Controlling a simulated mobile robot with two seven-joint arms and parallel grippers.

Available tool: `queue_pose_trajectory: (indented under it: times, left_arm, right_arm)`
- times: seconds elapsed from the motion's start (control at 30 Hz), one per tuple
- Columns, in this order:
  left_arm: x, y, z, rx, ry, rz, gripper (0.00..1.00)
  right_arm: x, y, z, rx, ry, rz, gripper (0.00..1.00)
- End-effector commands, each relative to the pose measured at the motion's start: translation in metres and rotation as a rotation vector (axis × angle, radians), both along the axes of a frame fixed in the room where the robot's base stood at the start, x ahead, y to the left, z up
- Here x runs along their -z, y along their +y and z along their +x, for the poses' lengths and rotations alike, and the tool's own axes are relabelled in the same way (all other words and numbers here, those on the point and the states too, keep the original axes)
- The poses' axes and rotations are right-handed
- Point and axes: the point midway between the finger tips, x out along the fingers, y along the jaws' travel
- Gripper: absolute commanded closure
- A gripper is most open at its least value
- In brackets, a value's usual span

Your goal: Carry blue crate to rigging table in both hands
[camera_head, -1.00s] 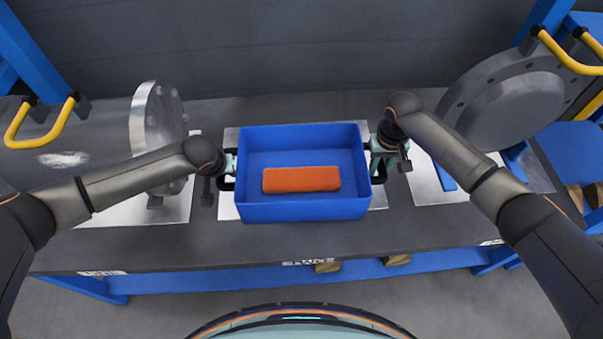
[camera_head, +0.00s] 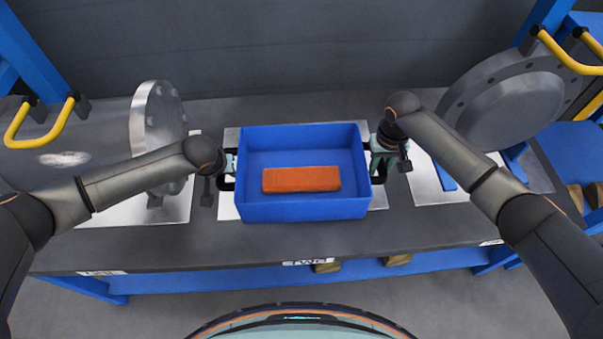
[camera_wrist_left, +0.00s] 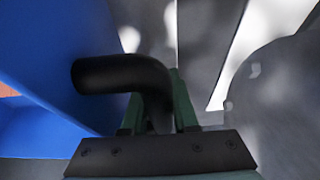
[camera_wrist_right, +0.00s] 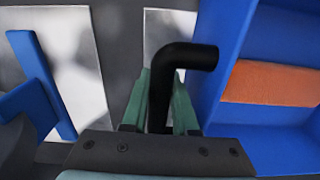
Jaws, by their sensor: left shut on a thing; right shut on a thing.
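The blue crate (camera_head: 302,208) is upright over the dark table (camera_head: 430,225), in the middle of the head view, with an orange block (camera_head: 301,179) lying inside it. I cannot tell whether the crate touches the table top. My left gripper (camera_head: 229,168) is shut on the black handle at the crate's left side; that handle (camera_wrist_left: 120,76) shows between the fingers in the left wrist view. My right gripper (camera_head: 379,160) is shut on the black handle at the crate's right side; that handle (camera_wrist_right: 180,70) shows in the right wrist view.
A flanged metal part (camera_head: 157,135) stands left of the crate, close to my left arm. A large round flange (camera_head: 505,105) stands at the right. Bright plates lie on the table. Yellow handles (camera_head: 40,125) are at the left edge and upper right.

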Motion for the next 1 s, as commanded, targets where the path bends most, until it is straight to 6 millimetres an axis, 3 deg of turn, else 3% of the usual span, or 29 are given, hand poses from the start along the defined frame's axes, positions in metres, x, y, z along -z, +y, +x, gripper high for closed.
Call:
queue_pose_trajectory:
  times: [0.43, 1.0]
  left_arm:
    - [-0.008, 0.001, 0.001, -0.003, -0.002, 0.002, 1.00]
    - [-0.050, 0.002, 0.001, -0.002, -0.001, 0.002, 1.00]
  right_arm:
    - [-0.009, -0.001, 0.002, 0.001, -0.004, 0.000, 1.00]
    - [-0.051, -0.001, 0.002, 0.002, -0.004, -0.001, 1.00]
